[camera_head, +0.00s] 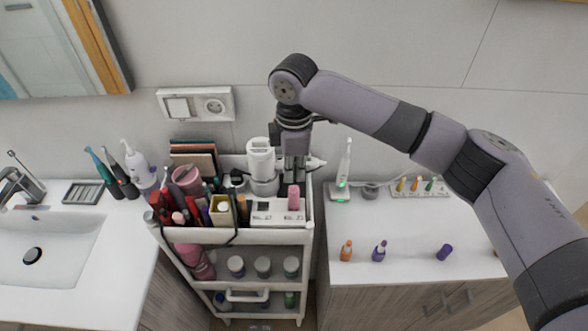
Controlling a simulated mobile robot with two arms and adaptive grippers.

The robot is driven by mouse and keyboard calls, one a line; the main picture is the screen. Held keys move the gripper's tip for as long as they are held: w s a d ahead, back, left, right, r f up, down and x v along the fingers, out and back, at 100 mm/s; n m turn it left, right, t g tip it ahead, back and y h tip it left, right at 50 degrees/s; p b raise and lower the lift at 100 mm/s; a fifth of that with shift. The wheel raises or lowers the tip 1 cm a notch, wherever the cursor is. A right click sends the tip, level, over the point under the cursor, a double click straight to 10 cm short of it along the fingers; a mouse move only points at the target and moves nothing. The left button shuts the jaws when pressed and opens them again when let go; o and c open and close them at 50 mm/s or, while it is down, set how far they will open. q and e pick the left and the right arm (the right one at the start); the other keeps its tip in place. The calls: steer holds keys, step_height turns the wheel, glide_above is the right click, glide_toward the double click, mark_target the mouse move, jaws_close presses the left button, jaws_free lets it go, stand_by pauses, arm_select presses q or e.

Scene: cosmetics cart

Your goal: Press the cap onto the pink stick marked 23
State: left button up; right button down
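A pink stick (293,196) stands upright at the right end of a white holder (268,221) on the cart's top tray. The holder's front has small labels too small to read surely. No separate cap can be made out on the stick. My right gripper (295,178) points straight down right above the pink stick, its fingertips at or just over the stick's top. I cannot tell whether the fingers touch it or hold a cap. My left gripper is not in view.
The white cart (235,236) is crowded with pens, brushes and a white appliance (262,163). On the right counter (410,235) stand an orange bottle (346,251) and a purple one (379,251); a purple piece (445,252) lies nearby. A sink (45,250) is left.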

mark_target(294, 189)
steer(key=shift+f, duration=0.4)
steer(key=shift+f+b, duration=0.35)
steer(key=shift+f, duration=1.1)
steer(key=shift+r, duration=0.15)
steer(key=shift+r+p, duration=0.35)
steer(key=shift+r, duration=3.05)
